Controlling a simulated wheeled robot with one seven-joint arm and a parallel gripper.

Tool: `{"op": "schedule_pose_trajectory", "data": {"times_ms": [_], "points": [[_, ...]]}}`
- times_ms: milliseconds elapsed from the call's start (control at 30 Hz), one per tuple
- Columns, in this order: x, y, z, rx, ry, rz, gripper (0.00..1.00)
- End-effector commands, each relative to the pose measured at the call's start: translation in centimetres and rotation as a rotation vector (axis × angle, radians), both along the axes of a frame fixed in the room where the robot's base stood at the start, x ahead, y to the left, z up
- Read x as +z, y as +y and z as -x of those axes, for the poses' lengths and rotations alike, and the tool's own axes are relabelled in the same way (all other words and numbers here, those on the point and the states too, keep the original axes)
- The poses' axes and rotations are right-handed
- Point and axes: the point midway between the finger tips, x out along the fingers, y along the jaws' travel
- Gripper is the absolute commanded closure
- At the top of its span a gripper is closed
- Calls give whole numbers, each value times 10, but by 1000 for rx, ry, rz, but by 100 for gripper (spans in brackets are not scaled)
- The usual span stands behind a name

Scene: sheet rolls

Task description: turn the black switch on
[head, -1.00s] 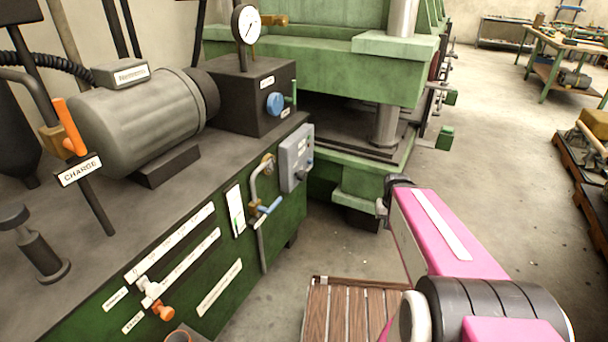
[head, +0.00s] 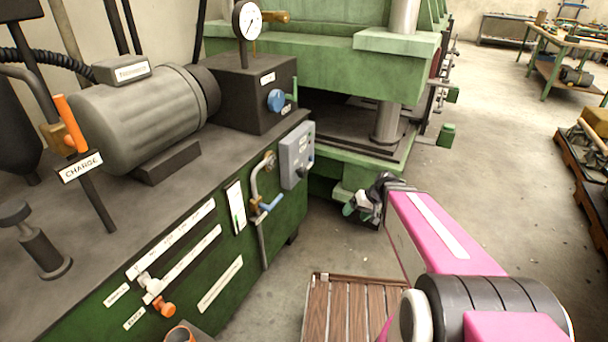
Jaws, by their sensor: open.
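A small black switch (head: 300,172) sits low on the front of a grey control box (head: 292,150), which is fixed to the end of the green power unit. The switch is too small in the head view to tell its setting. My gripper (head: 353,205) is to the right of the box and a little lower in the picture, in front of the green press base. It is open and empty, with pale green fingertips pointing left towards the power unit. It is apart from the switch.
A bent grey pipe with a blue-handled valve (head: 268,206) stands left of the box. The green press (head: 350,70) rises behind my gripper. A slatted wooden platform (head: 345,310) lies on the floor below.

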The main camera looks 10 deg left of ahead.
Motion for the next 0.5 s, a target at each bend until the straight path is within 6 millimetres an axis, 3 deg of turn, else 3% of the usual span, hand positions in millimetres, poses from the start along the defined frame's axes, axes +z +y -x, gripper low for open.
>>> {"op": "schedule_pose_trajectory", "data": {"times_ms": [33, 200, 500], "points": [[-4, 15, -15, 28, -27, -77, 22], [-1, 62, -51, 103, -175, -353, 22], [16, 112, -119, 95, -518, -740, 22]]}}
